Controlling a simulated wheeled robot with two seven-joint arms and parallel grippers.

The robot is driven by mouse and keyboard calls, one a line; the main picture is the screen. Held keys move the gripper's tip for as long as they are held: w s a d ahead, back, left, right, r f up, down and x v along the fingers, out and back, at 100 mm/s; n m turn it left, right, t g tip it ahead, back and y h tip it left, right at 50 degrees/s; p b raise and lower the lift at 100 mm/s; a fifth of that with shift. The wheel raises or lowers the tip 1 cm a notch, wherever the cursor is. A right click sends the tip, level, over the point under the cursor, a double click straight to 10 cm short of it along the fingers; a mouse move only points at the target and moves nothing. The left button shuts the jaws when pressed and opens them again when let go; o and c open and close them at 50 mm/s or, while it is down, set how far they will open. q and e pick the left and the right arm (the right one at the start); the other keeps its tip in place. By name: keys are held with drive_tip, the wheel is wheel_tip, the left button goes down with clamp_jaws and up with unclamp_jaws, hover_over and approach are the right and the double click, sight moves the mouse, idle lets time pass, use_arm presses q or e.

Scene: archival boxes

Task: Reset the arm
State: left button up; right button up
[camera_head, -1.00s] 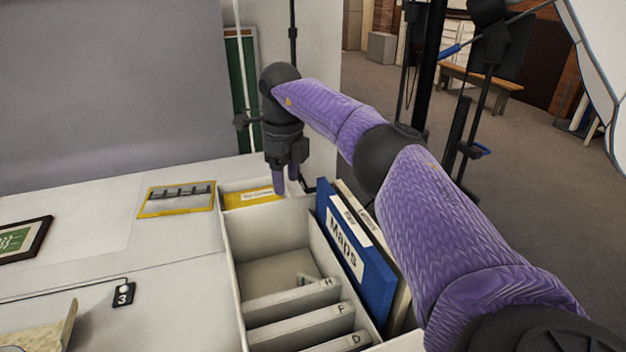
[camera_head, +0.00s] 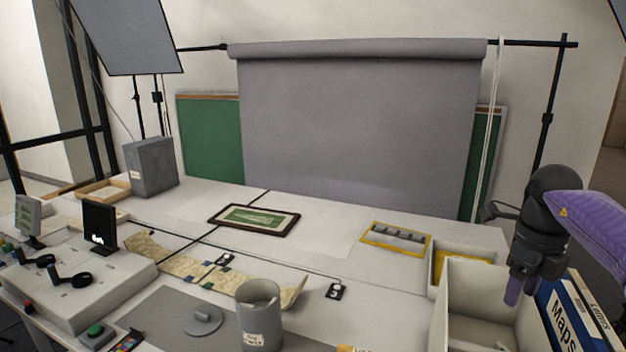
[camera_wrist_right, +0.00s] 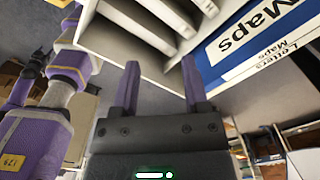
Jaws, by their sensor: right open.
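My right gripper (camera_head: 518,290) comes in at the right of the head view, pointing down beside the archival box. In the right wrist view its two purple fingers (camera_wrist_right: 160,88) are apart with nothing between them. The white archival box (camera_head: 484,283) stands at the right end of the table, and its dividers show in the wrist view (camera_wrist_right: 150,20). Blue Maps binder (camera_head: 563,318) stands just right of the gripper, with a white Letters binder (camera_head: 592,305) beside it. My left gripper is not in view.
A framed green picture (camera_head: 254,219) lies mid-table. A yellow-framed picture (camera_head: 396,240) lies left of a small box with a yellow folder (camera_head: 462,262). A grey cup (camera_head: 259,318), a number 3 marker (camera_head: 335,291) and a grey box (camera_head: 151,167) stand on the table. A grey backdrop hangs behind.

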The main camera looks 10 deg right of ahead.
drive_tip(key=w+a+f+n+t+y, duration=0.1)
drive_tip(key=w+a+f+t+y, duration=0.2)
drive_tip(key=a, duration=0.6)
drive_tip(key=w+a+f+n+t+y, duration=0.1)
drive_tip(key=w+a+f+n+y, duration=0.2)
drive_tip(key=a, duration=0.6)
drive_tip(key=s+a+r+m+t+y, duration=0.2)
drive_tip(key=a+m+t+y, duration=0.5)
drive_tip(key=a, duration=1)
drive_tip(key=s+d+f+m+h, duration=0.6)
drive_tip(key=s+m+h, duration=0.1)
drive_tip(key=m, duration=0.8)
drive_tip(key=s+d+f+m+h, duration=0.6)
drive_tip(key=s+f+m+h, duration=0.1)
drive_tip(key=m, duration=0.9)
drive_tip(key=s+f+m+g+y, duration=0.1)
drive_tip(key=s+f+m+g, duration=0.25)
drive_tip(key=s+g, duration=0.75)
drive_tip(key=s+f+t, duration=0.1)
drive_tip(key=s+f, duration=0.2)
drive_tip(key=f, duration=0.6)
drive_tip(key=s+f+t, duration=0.1)
drive_tip(key=s+f, duration=0.1)
drive_tip(key=f, duration=0.6)
drive_tip(key=s+d+f+g, duration=0.1)
drive_tip(key=s+d+f, duration=0.2)
drive_tip(key=s+f, duration=0.9)
drive_tip(key=shift+s+d+f+n, duration=0.15)
drive_tip(key=shift+s+d+n, duration=0.3)
drive_tip(key=shift+s, duration=0.6)
